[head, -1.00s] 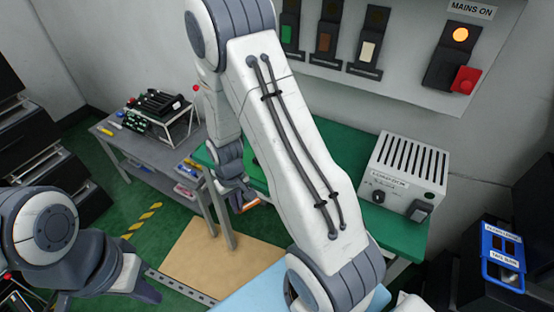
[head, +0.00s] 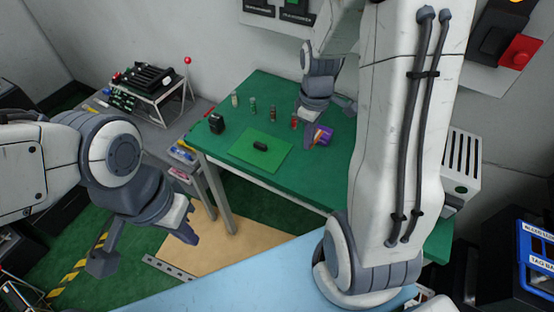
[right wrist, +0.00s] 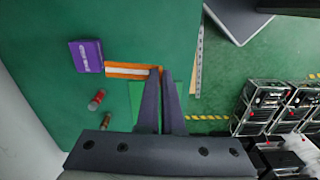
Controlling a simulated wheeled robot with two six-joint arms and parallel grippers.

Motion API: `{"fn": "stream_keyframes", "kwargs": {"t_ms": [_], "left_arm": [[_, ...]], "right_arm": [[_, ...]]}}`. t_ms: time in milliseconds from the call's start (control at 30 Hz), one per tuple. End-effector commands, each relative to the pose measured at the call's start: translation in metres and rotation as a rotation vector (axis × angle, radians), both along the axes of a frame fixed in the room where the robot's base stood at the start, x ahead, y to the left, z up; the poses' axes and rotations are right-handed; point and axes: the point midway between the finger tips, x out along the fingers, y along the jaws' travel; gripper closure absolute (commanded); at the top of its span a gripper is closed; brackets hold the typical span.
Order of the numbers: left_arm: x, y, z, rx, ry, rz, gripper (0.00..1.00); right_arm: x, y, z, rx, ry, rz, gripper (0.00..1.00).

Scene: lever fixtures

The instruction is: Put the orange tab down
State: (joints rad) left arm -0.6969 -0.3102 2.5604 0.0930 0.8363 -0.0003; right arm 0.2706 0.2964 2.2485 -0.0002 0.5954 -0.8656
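The orange tab (right wrist: 130,70), a flat strip with a white stripe, shows in the right wrist view. My right gripper (right wrist: 160,72) is shut on one end of it, and the tab sticks out to the left, over the green table (right wrist: 70,20). Whether the tab touches the table is hard to tell. My left gripper (head: 145,246) is open and empty at the lower left, away from the table.
A bright green mat (head: 240,150) with a black object (head: 261,146) lies left of the tab. A black block (head: 217,124) stands at the table's left. A grey vented box (head: 461,165) is at right.

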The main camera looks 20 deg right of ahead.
Motion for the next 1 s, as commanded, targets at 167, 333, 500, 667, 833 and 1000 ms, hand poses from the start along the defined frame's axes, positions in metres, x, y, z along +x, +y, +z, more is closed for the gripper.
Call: {"fn": "stream_keyframes", "kwargs": {"t_ms": [167,333,500,667,833,1000], "left_arm": [[0.000,0.000,-0.004,0.000,0.000,0.000,1.00],[0.000,0.000,0.004,-0.001,-0.001,0.000,1.00],[0.000,0.000,0.011,-0.001,-0.001,0.000,1.00],[0.000,0.000,0.016,0.000,0.000,0.000,1.00],[0.000,0.000,0.018,0.000,0.000,0.000,1.00],[0.000,0.000,0.024,0.000,0.000,0.000,1.00]], "right_arm": [[-0.001,-0.002,0.002,0.000,0.001,0.073,1.00],[0.019,0.026,-0.017,0.001,0.007,0.080,1.00],[0.043,0.056,-0.040,0.001,0.006,0.076,1.00],[0.059,0.075,-0.056,0.000,0.003,0.072,1.00],[0.065,0.082,-0.065,0.000,0.003,0.069,1.00],[0.064,0.082,-0.090,0.000,0.006,0.068,1.00]]}}
